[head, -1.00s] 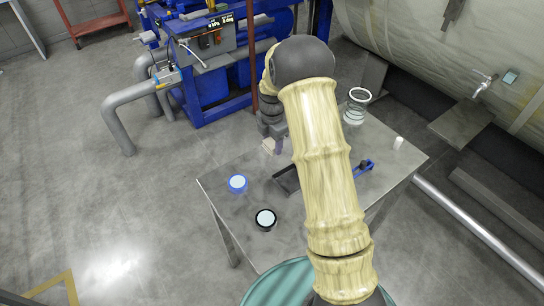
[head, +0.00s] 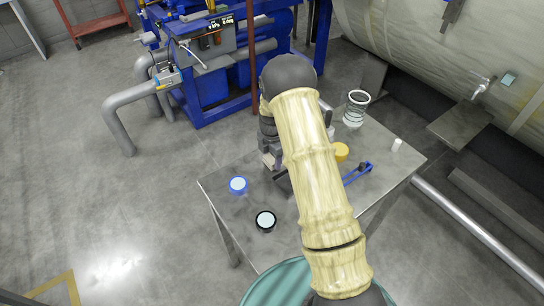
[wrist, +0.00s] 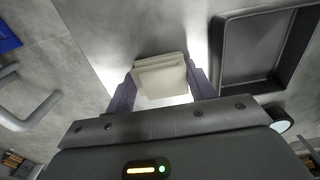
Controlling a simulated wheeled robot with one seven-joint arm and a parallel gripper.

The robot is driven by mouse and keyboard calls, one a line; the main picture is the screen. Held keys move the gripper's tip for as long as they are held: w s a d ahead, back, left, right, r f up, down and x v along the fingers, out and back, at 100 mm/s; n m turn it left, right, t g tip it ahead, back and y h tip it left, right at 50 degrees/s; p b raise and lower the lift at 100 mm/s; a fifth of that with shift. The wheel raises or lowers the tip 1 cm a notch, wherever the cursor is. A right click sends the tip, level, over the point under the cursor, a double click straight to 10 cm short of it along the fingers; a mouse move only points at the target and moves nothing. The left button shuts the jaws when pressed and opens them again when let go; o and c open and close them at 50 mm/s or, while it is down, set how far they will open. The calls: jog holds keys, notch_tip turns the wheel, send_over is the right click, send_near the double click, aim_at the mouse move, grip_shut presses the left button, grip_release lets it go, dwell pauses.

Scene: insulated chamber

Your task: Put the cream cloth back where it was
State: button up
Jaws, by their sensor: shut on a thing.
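The cream cloth (wrist: 160,78) is a folded, layered square between the two fingers of my gripper (wrist: 162,84) in the wrist view. My gripper is shut on it. In the head view, my gripper (head: 270,158) is over the far left part of the table, with a small pale bit of the cloth showing at its lower end. My arm hides much of this area. I cannot tell whether the cloth touches the table top. A dark, shallow, empty tray (wrist: 222,62) lies just to the right of the cloth in the wrist view.
On the grey table (head: 222,195) stand a blue-rimmed round container (head: 238,184), a black-rimmed one (head: 265,221), a glass jar (head: 356,108), a yellow round thing (head: 341,151), a blue tool (head: 357,174) and a small white cylinder (head: 396,145). The table's left corner is clear.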

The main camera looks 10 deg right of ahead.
jog(key=shift+f, duration=0.1)
jog(key=o, duration=0.9)
notch_tip(320, 180, up, 12)
jog(key=shift+r+b, duration=0.15)
jog(key=shift+b, duration=1.05)
jog(key=s+r+m+t, duration=0.1)
jog(key=s+r+m, duration=0.1)
jog(key=s+m, duration=0.5)
jog(key=s+r+m, duration=0.1)
jog(key=s+m, duration=0.7)
jog(key=s, duration=0.2)
jog(key=s+r+m+t, duration=0.1)
jog(key=s+r+m, duration=0.1)
jog(key=s+m, duration=0.5)
jog(key=shift+s+r+t, duration=0.3)
jog(key=shift+s+r, duration=0.05)
jog(key=shift+s, duration=0.35)
